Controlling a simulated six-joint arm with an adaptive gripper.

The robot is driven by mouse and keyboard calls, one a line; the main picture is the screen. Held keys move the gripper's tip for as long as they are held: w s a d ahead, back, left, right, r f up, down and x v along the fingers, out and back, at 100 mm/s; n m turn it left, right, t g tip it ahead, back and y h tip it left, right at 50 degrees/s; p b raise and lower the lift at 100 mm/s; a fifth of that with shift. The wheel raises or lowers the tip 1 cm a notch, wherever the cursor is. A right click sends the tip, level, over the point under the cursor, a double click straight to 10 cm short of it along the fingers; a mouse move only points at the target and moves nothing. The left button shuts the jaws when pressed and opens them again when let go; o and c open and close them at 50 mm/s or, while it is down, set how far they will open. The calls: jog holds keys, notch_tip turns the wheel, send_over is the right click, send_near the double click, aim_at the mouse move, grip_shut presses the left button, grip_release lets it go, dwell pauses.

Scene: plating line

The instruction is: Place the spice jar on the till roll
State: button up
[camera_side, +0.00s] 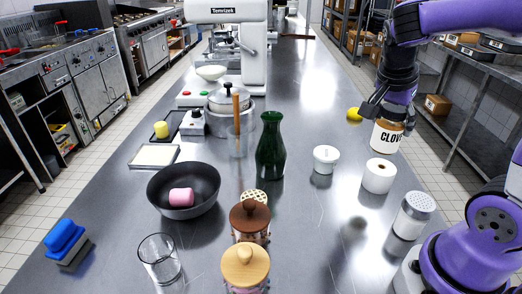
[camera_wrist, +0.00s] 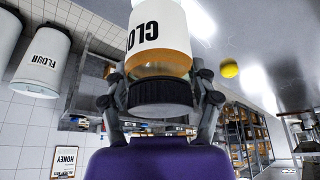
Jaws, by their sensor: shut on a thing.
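The spice jar (camera_side: 387,137), with a white label reading "CLOV", hangs upright in the air in the side view. My gripper (camera_side: 385,112) is shut on its top end from above. In the wrist view the jar (camera_wrist: 160,45) shows its label and amber glass, and its black lid (camera_wrist: 160,93) is between the fingers of my gripper (camera_wrist: 163,100). The till roll (camera_side: 378,177) is white and stands upright on the steel table. In the side view the jar appears above and slightly right of the roll, apart from it. The roll is not visible in the wrist view.
A metal-topped shaker (camera_side: 413,215) stands in front right. A green carafe (camera_side: 270,147) is further left. A yellow item (camera_side: 354,114) lies behind. The steel table (camera_side: 325,215) is clear front left of the roll.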

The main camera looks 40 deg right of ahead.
jog(key=shift+s+d+f, duration=0.1)
jog(key=shift+d+f, duration=0.25)
jog(key=shift+d, duration=0.2)
jog(key=shift+s+d+f, duration=0.1)
jog(key=shift+d+f, duration=0.2)
jog(key=shift+d, duration=0.25)
jog(key=shift+d+f, duration=0.1)
jog(key=shift+f, duration=2)
jog(key=o, duration=1.4)
jog(key=shift+f, duration=0.15)
jog(key=shift+c, duration=0.2)
